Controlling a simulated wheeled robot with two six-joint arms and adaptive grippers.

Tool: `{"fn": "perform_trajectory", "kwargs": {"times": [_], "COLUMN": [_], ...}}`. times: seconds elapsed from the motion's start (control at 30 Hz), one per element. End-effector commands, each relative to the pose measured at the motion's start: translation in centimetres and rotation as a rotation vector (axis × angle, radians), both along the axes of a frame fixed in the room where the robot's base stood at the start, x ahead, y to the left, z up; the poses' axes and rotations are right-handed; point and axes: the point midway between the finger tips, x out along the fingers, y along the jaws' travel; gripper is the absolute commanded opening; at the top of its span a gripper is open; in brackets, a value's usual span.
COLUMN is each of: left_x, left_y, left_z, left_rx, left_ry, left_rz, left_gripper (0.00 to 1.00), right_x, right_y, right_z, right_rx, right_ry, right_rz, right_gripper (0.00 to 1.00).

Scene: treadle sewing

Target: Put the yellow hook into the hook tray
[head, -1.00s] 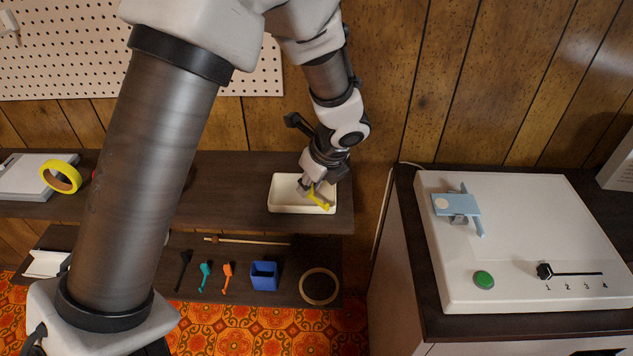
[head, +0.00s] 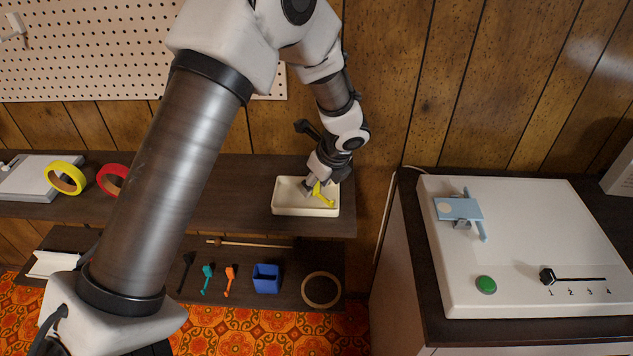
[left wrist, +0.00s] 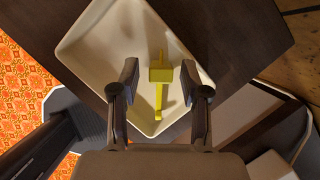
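The yellow hook (head: 323,195) is inside the outline of the white hook tray (head: 283,208), toward its right side. The wrist view shows the hook (left wrist: 161,75) over the tray floor, with the tray rim (left wrist: 75,52) around it. I cannot tell whether it lies flat or leans. My left gripper (head: 314,190) is low over the tray. In the wrist view my left gripper (left wrist: 159,79) is open, its fingers on either side of the hook with a gap at each side. My right gripper is not in view.
The tray stands near the right end of a dark shelf (head: 235,207). A lower shelf holds a blue box (head: 266,278), a wooden ring (head: 321,289), and black, teal and orange hooks (head: 230,281). Yellow tape (head: 65,178) and red tape (head: 112,180) are at left.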

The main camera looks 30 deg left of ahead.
Motion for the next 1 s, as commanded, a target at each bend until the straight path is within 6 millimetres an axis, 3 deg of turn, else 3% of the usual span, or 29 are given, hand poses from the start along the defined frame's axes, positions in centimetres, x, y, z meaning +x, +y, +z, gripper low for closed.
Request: {"fn": "perform_trajectory", "kwargs": {"times": [0.33, 0.73, 1.0], "left_x": [0.0, -0.8, -1.1], "left_y": [-0.1, -3.7, -4.6], "left_z": [0.9, 9.6, 11.5], "left_rx": [0.001, 0.002, 0.000], "left_ry": [-0.001, -0.004, 0.000], "left_rz": [0.000, -0.002, 0.000], "left_gripper": [0.47, 0.47, 0.47], "right_x": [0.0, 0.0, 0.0], "right_y": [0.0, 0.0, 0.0], "right_z": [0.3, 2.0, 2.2], "right_rx": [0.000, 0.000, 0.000], "right_ry": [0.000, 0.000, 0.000], "right_rz": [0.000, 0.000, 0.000], "right_gripper": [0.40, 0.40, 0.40]}}
